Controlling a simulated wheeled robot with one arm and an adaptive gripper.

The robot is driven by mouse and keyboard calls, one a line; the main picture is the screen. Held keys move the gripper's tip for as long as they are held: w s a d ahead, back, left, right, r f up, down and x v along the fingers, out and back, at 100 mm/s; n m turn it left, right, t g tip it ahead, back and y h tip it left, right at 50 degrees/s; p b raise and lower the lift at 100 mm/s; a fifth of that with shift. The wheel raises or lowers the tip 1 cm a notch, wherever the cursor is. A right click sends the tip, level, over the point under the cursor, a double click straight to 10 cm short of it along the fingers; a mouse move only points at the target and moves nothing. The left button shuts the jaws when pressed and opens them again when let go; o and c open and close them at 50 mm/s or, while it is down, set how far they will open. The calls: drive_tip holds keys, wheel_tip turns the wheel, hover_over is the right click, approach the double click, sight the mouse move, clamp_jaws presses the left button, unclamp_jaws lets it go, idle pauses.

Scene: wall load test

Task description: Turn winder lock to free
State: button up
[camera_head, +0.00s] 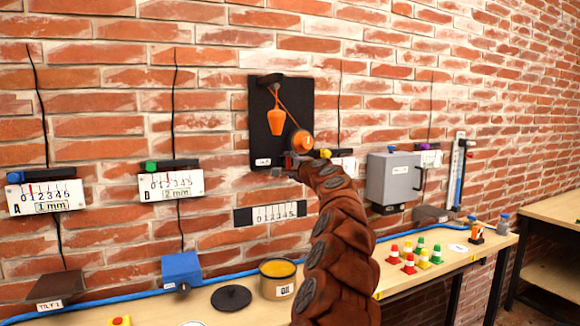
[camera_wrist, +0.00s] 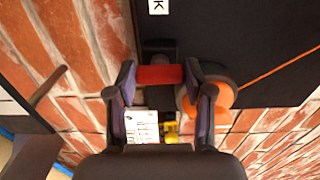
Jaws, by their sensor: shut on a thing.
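The black wall board (camera_head: 296,100) carries an orange winder wheel (camera_head: 301,140), with an orange cord running up to a bracket and an orange weight (camera_head: 276,122) hanging from it. A small label (camera_head: 263,162) sits at the board's lower left; its letter K shows in the wrist view (camera_wrist: 158,7). My gripper (camera_head: 292,160) is at the board's lower edge, just below the wheel. In the wrist view my gripper (camera_wrist: 160,78) is shut on a short red bar, the winder lock (camera_wrist: 159,75), with a finger at each end. The wheel (camera_wrist: 219,97) is beside the right finger.
Gauge plates (camera_head: 48,198) (camera_head: 171,185) hang on the brick wall to the left. A grey box (camera_head: 392,178) is mounted to the right.

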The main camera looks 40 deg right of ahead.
sight(290, 163)
drive_tip(key=shift+f, duration=0.1)
drive_tip(key=o, duration=1.2)
drive_tip(key=shift+c, duration=0.2)
drive_tip(key=shift+s, duration=0.1)
drive_tip(key=shift+s+a+r, duration=0.1)
drive_tip(key=shift+s+r, duration=0.1)
drive_tip(key=shift+s, duration=0.25)
drive_tip(key=shift+s+a+f, duration=0.1)
drive_tip(key=shift+s+a, duration=0.1)
drive_tip(key=shift+s, duration=0.25)
drive_tip(key=shift+s+a, duration=0.3)
drive_tip(key=shift+s, duration=0.2)
drive_tip(key=shift+s+a, duration=0.1)
drive_tip(key=shift+s, duration=0.6)
drive_tip(key=v, duration=0.7)
drive_tip(key=shift+a, duration=0.2)
drive_tip(key=shift+s, duration=0.15)
